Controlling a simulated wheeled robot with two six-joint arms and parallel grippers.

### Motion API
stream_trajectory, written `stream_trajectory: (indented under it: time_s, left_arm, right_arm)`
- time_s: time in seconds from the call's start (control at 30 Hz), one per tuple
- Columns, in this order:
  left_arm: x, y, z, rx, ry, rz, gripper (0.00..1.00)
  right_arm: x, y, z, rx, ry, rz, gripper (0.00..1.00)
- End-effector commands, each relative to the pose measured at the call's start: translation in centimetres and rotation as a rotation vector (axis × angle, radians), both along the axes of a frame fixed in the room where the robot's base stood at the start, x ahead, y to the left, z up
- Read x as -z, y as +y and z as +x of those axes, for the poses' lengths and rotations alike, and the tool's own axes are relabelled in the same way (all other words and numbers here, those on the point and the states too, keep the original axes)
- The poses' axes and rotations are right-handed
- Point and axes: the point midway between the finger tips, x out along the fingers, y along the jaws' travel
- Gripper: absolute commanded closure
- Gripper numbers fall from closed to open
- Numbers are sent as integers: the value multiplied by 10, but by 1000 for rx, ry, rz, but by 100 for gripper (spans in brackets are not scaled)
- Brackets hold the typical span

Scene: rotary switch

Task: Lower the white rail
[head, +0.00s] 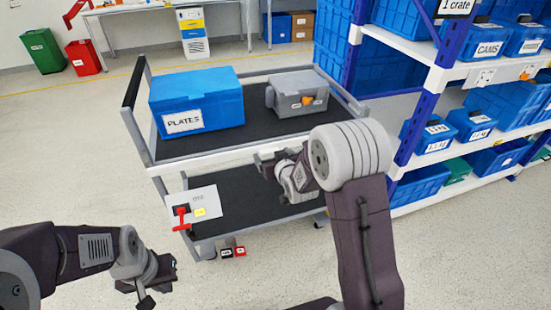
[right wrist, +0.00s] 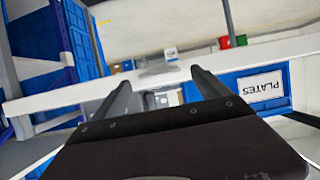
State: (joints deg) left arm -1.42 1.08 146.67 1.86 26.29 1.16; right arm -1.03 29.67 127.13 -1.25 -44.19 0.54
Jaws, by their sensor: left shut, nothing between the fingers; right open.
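The white rail (head: 215,156) runs along the front edge of the cart's top shelf. In the right wrist view the rail (right wrist: 55,97) crosses behind the fingers. My right gripper (head: 262,163) is open at the rail, near its right half; its spread fingers (right wrist: 165,82) also show in the right wrist view. I cannot tell whether they touch the rail. A red rotary switch handle (head: 182,218) sits on a pale panel (head: 205,200) with a yellow label, below the rail's left part. My left gripper (head: 157,283) is shut and empty, low and left of the cart, apart from the switch.
A blue crate (head: 197,92) labelled PLATES and a grey case (head: 298,92) stand on the top shelf. The dark lower shelf (head: 230,195) looks bare. A blue-and-white rack (head: 420,95) with blue bins stands close on the right. The floor left of the cart is clear.

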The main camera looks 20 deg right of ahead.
Motion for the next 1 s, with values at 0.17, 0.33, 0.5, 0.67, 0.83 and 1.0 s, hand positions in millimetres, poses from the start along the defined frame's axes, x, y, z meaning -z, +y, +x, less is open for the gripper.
stream_trajectory:
  time_s: [0.17,0.33,0.5,0.67,0.83,1.0]
  left_arm:
    - [-8,0,0,0,0,0,100]
    - [-11,0,0,0,0,0,100]
    - [-11,0,0,0,0,0,100]
    - [-11,0,0,0,0,0,100]
    - [-11,0,0,0,0,0,100]
    - [-11,0,0,0,0,0,100]
  right_arm:
    - [-18,-1,-36,0,0,0,15]
    - [-26,-2,-61,0,1,0,15]
    - [-28,-2,-67,0,2,0,15]
    - [-27,-2,-67,0,2,0,15]
    - [-27,-2,-67,0,2,0,15]
    - [-60,-1,-65,-3,-67,1,15]
